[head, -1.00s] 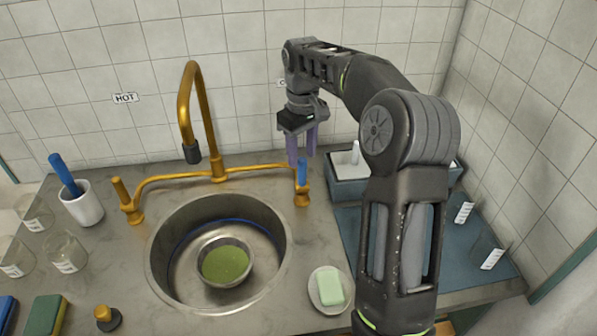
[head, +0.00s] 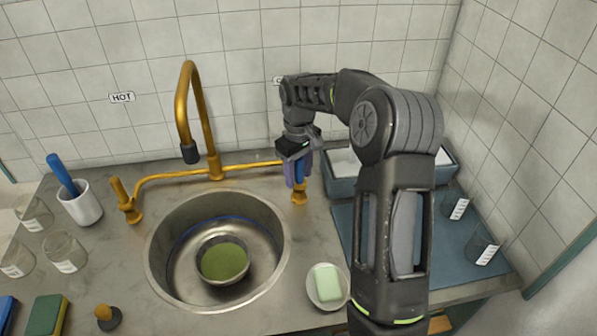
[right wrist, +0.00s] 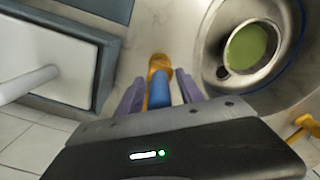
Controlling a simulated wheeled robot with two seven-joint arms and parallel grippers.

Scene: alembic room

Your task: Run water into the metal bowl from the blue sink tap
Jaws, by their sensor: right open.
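The metal bowl (head: 224,261) sits in the round steel sink (head: 170,290) and shows a green inside; it also shows in the right wrist view (right wrist: 247,48). The brass tap spout (head: 207,120) arches above the sink, its dark tip behind the bowl. No water stream shows. The blue tap handle (right wrist: 159,91) stands on a brass base at the right end of the pipe. My right gripper (head: 298,178) is open, its purple fingers (right wrist: 158,92) on either side of the blue handle, with gaps visible. My left gripper is not in view.
A brass handle (head: 123,195) stands at the left, under a HOT label (head: 122,97). A soap dish (head: 327,287) lies right of the sink. A grey-blue tray (head: 345,187) stands behind my right arm. A white cup (head: 82,205) and glass beakers stand at the left.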

